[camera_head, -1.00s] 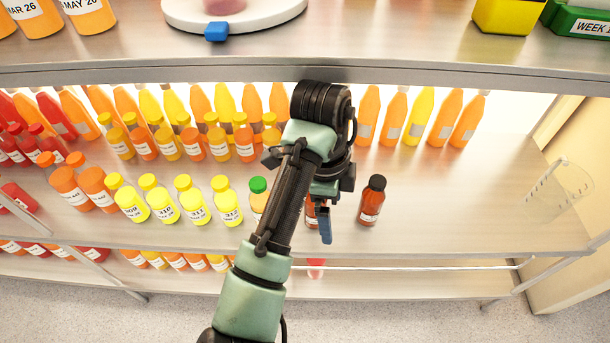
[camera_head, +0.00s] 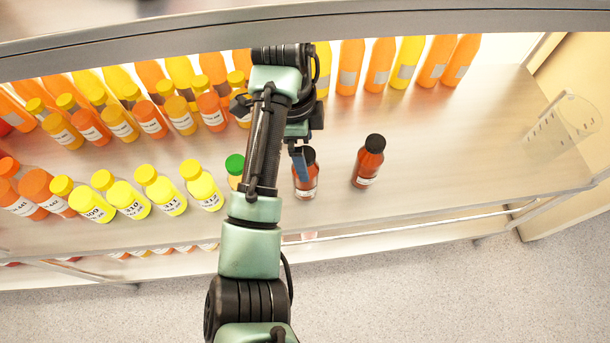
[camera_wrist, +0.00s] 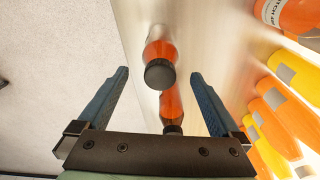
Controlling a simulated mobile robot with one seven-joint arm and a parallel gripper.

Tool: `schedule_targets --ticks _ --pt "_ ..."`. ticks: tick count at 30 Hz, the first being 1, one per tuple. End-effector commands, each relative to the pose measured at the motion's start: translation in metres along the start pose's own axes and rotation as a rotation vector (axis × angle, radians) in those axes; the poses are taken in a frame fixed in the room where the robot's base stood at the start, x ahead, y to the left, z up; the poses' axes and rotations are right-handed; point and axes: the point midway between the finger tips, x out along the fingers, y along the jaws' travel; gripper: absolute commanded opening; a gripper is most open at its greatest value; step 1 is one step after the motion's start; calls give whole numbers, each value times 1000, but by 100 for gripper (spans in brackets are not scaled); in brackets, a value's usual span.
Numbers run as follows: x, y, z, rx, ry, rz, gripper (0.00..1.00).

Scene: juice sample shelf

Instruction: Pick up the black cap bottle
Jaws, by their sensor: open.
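Two dark orange-red bottles with black caps stand on the shelf in the head view. One black cap bottle (camera_head: 306,183) is just below my gripper (camera_head: 299,158) and partly covered by it. The other black cap bottle (camera_head: 368,163) stands apart to the right, fully visible. In the wrist view my gripper (camera_wrist: 160,76) is open and empty. One black cap bottle (camera_wrist: 160,48) shows around and beyond the fingertip line, its cap towards the camera. A second one (camera_wrist: 171,105) appears lower between the fingers, partly hidden by the gripper body. I cannot tell their exact depth from the fingers.
A green cap bottle (camera_head: 235,168) stands close left of my arm, beside a row of yellow bottles (camera_head: 202,187). Orange and yellow bottles (camera_head: 380,65) line the back. A clear beaker (camera_head: 563,122) is at the far right. The shelf (camera_head: 460,150) between is clear.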

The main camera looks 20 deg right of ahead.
Motion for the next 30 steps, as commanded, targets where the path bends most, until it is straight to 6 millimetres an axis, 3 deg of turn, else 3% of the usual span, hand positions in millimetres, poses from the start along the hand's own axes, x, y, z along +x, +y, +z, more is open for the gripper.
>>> schedule_targets --ticks 12,21,30 --pt "50 1 1 -1 0 2 100" --pt "54 1 1 0 -1 0 100" --pt "54 1 1 0 -1 0 46"
